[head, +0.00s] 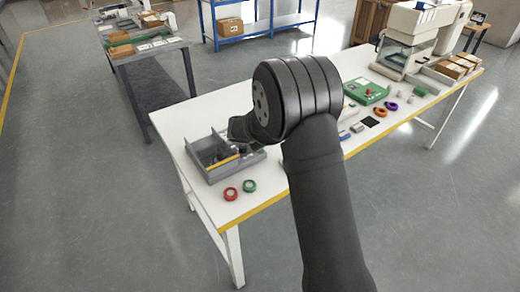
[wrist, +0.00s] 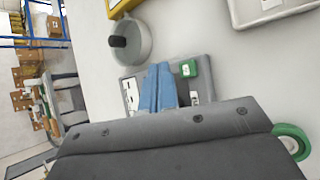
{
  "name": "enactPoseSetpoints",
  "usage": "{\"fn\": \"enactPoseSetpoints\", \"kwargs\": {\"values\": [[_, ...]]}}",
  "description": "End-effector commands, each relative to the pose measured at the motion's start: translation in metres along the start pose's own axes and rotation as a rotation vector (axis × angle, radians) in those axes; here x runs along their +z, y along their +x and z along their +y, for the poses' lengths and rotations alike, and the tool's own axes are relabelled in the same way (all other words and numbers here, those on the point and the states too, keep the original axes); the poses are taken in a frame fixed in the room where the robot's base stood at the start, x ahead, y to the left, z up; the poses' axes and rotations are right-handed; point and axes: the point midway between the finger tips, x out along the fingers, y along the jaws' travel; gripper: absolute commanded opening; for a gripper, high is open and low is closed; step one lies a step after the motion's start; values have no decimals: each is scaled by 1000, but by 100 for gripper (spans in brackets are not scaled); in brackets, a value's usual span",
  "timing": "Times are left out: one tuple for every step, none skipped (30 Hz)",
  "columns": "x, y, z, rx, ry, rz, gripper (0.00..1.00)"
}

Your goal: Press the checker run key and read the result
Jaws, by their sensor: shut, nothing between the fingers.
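The checker (wrist: 202,88) is a grey box with a green key (wrist: 188,68) and white label areas, partly hidden behind my gripper in the wrist view. My gripper (wrist: 159,70) shows there as two blue fingers side by side, shut and empty. The fingertips appear over the checker, just left of the green key. I cannot tell whether they touch it. In the head view my arm covers the middle of the table, and I cannot make out the checker or its key. No result is readable.
A round grey cup (wrist: 131,42) with a dark piece inside stands beyond the checker. A green ring (wrist: 291,141) lies at right.

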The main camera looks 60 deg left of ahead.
Motion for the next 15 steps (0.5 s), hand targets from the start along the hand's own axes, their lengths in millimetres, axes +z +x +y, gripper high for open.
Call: {"fn": "enactPoseSetpoints", "kwargs": {"values": [[-4,5,-4,-2,-3,0,0],[-5,8,-6,-2,-2,0,0],[-7,10,-8,-2,-2,0,0],[-9,12,-9,-1,-2,-1,0],[-10,14,-10,-1,-1,-1,0],[-11,16,-12,-1,-1,-1,0],[-12,17,-12,-1,-2,-1,0],[-13,18,-13,-1,-1,-1,0],[-14,20,-14,-1,0,-1,0],[-14,20,-15,-1,0,-1,0],[-15,21,-15,-1,0,-1,0],[-15,21,-15,0,0,0,0],[-15,21,-15,0,0,0,0],[-15,21,-15,0,0,-1,0],[-15,21,-15,0,0,-1,0]]}}
